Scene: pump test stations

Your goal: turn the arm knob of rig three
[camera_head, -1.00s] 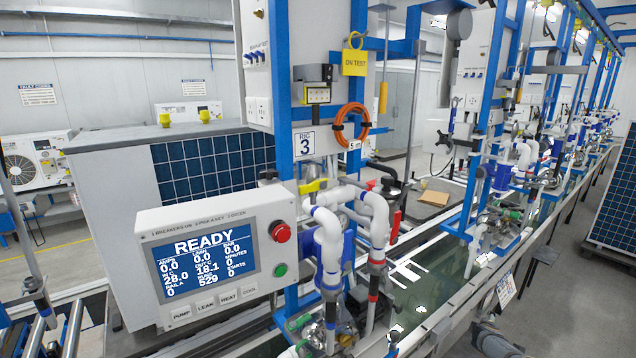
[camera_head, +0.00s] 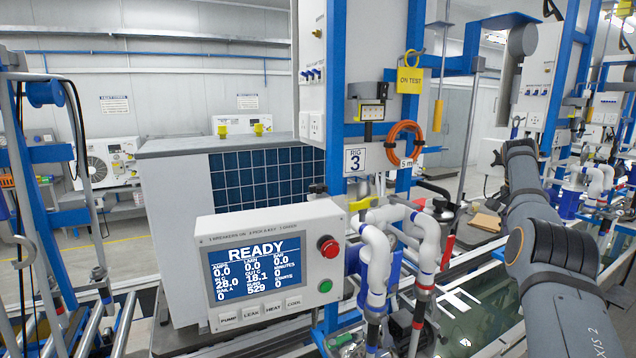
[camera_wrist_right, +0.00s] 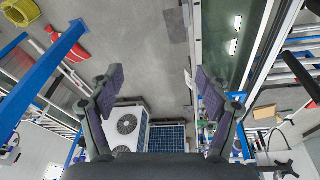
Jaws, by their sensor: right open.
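The rig three console (camera_head: 205,290) stands in the head view, with a blue screen (camera_head: 255,268) reading READY. A small black knob-like part (camera_head: 317,189) sits at its top edge; I cannot tell whether this is the arm knob. A red button (camera_head: 328,246) and a green button (camera_head: 326,284) are on its face. My right arm reaches up at the right of the head view, apart from the console. My right gripper (camera_wrist_right: 155,85) is open and empty in the wrist view. My left gripper is out of view.
White pipes (camera_head: 376,255) stand just right of the console. An orange hose coil (camera_head: 405,140) and a yellow ON TEST tag (camera_head: 409,80) hang above them. A grey cabinet with a blue panel (camera_head: 268,180) stands behind. Metal rollers (camera_head: 120,325) lie at the left.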

